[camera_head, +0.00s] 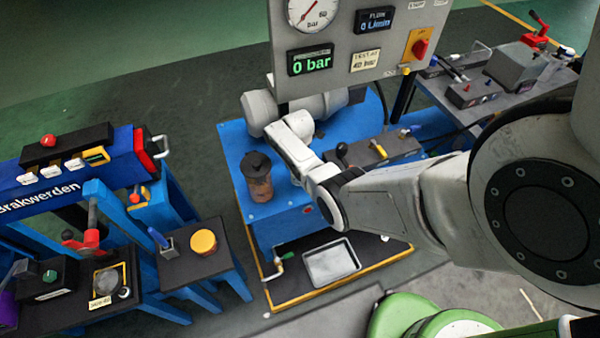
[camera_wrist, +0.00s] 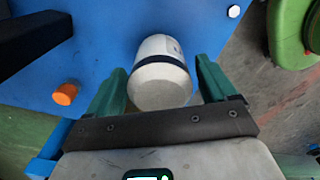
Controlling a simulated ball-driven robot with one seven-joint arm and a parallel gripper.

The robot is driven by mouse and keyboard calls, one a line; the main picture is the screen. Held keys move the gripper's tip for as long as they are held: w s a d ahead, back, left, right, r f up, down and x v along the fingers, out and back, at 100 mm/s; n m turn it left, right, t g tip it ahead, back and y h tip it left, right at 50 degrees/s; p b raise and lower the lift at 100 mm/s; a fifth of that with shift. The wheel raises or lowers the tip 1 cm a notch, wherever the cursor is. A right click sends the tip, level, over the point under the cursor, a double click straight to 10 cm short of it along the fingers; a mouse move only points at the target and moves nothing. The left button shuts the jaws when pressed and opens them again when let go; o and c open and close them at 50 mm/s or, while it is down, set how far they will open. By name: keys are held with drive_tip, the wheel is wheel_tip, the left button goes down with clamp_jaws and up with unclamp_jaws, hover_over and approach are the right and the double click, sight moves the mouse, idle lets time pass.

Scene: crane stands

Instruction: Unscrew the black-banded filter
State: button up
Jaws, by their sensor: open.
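The black-banded filter (camera_wrist: 160,88) is a white cylinder with a dark band around it, in the middle of the wrist view against a blue surface. My gripper (camera_wrist: 160,68) is open, with one green finger on each side of the filter. A narrow gap shows at least on the left side; contact on the right is hard to tell. In the head view my arm reaches to the blue power unit (camera_head: 232,150) under the gauge panel, and I cannot make out the fingers or the filter there.
The grey gauge panel (camera_head: 345,85) overhangs my wrist; its display reads 0 bar. A dark-topped canister (camera_head: 260,185) stands on the blue unit, left of my arm. A metal tray (camera_head: 332,262) lies in front. An orange knob (camera_wrist: 65,94) is left of the gripper.

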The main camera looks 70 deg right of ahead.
drive_tip(key=m, duration=0.3)
drive_tip(key=shift+m, duration=0.4)
drive_tip(key=m, duration=0.7)
drive_tip(key=shift+m, duration=0.4)
drive_tip(key=m, duration=0.3)
drive_tip(key=shift+m, duration=0.4)
drive_tip(key=m, duration=0.3)
drive_tip(key=shift+m+b, duration=0.3)
drive_tip(key=shift+m, duration=0.1)
drive_tip(key=m, duration=0.3)
drive_tip(key=shift+m, duration=0.3)
drive_tip(key=m, duration=0.7)
drive_tip(key=shift+c, duration=0.3)
